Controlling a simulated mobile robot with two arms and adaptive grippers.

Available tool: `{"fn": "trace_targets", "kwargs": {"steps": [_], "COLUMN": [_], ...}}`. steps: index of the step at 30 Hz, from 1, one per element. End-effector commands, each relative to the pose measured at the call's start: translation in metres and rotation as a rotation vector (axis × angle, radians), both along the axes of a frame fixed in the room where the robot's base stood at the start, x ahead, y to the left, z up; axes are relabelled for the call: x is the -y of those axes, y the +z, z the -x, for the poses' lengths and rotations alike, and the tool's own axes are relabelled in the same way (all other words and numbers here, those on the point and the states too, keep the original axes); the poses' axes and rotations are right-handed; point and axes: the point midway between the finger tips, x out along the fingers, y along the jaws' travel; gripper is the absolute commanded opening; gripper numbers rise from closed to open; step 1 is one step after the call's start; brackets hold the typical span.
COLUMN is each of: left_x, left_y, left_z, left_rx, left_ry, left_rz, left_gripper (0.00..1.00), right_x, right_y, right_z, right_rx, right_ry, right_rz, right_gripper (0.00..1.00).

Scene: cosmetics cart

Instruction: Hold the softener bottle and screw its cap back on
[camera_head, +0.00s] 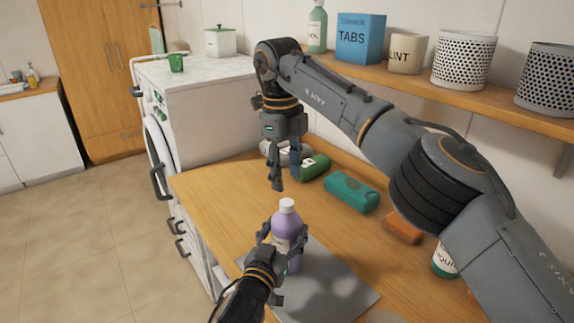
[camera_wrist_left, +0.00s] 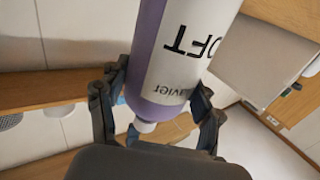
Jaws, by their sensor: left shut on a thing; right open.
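The softener bottle (camera_head: 282,228) is purple with a white label and is upright at the grey mat (camera_head: 330,290). A white cap (camera_head: 287,205) sits on its top; how tight it is cannot be told. My left gripper (camera_head: 284,236) is shut around the bottle's upper body, below the cap. In the left wrist view the bottle (camera_wrist_left: 150,60) fills the middle, upside down in the picture, between the fingers, with the white cap (camera_wrist_left: 145,126) at its lower end. My right gripper (camera_head: 284,182) is open and empty, pointing down just above the cap, apart from it.
A green bottle (camera_head: 315,167), a teal pack (camera_head: 352,192), an orange block (camera_head: 403,228) and another bottle (camera_head: 444,260) are along the wall side of the wooden counter (camera_head: 215,190). A shelf above holds a blue TABS box (camera_head: 360,40) and perforated pots. The counter's left part is clear.

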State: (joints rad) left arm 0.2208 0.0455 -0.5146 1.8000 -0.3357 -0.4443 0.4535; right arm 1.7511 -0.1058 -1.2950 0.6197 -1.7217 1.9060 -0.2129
Motion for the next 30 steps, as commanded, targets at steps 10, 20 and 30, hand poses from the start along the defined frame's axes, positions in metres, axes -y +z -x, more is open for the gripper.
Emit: {"fn": "trace_targets", "kwargs": {"steps": [10, 20, 30], "left_x": [0.0, 0.0, 0.0], "left_y": [0.001, 0.001, 0.001], "left_z": [0.0, 0.0, 0.0], "left_rx": [0.001, 0.001, 0.002], "left_ry": [0.001, 0.001, 0.001], "left_rz": [-0.001, -0.001, 0.0], "left_gripper": [0.0, 0.0, 0.0], "right_x": [0.002, 0.002, 0.002], "right_y": [0.014, 0.015, -0.01], "right_z": [0.002, 0.003, 0.003], "right_rx": [-0.015, -0.015, -0.019], "right_ry": [0.444, 0.483, 0.482], "right_rz": [-0.057, -0.061, -0.061], "right_gripper": [0.47, 0.47, 0.47]}}
